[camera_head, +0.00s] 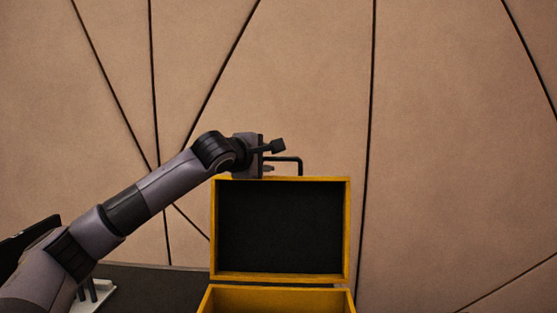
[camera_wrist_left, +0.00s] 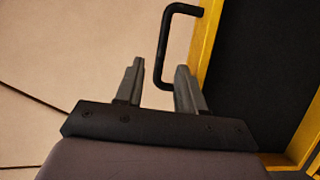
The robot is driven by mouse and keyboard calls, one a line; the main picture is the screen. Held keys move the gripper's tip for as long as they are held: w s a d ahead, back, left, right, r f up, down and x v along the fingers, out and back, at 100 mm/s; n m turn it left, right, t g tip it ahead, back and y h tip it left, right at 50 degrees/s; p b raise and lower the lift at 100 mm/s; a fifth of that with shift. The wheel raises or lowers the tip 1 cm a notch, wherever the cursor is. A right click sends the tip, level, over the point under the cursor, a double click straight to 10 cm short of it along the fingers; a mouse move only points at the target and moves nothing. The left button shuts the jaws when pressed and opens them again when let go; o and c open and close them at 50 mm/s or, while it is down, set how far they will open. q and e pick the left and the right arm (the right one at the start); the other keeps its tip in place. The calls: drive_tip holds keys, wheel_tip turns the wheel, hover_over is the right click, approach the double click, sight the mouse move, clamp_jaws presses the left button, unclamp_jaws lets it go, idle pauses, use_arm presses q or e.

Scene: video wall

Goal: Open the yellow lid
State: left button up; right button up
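The yellow lid (camera_head: 281,278) stands raised and open behind the yellow box (camera_head: 280,299), its black inner face toward me. A black bar handle (camera_head: 300,165) sticks up from the lid's top edge. My left gripper (camera_head: 273,157) is at the lid's top left, beside the handle. In the left wrist view the gripper (camera_wrist_left: 158,84) has its fingers apart. The handle (camera_wrist_left: 164,45) shows there just beyond the fingertips, and its near end passes by the right finger. I cannot tell whether they touch. The lid's yellow edge (camera_wrist_left: 207,35) is to the right. My right gripper is not in view.
The box stands on a dark surface (camera_head: 160,285). A white holder with dark upright pieces (camera_head: 98,296) sits at the lower left, partly hidden by my left arm. A tan panelled wall (camera_head: 450,150) with dark seams fills the background. Space right of the lid looks free.

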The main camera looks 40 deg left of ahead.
sight(274, 159)
use_arm(q)
drive_tip(key=shift+p+x, duration=0.55)
drive_tip(key=shift+x, duration=2)
clamp_jaws()
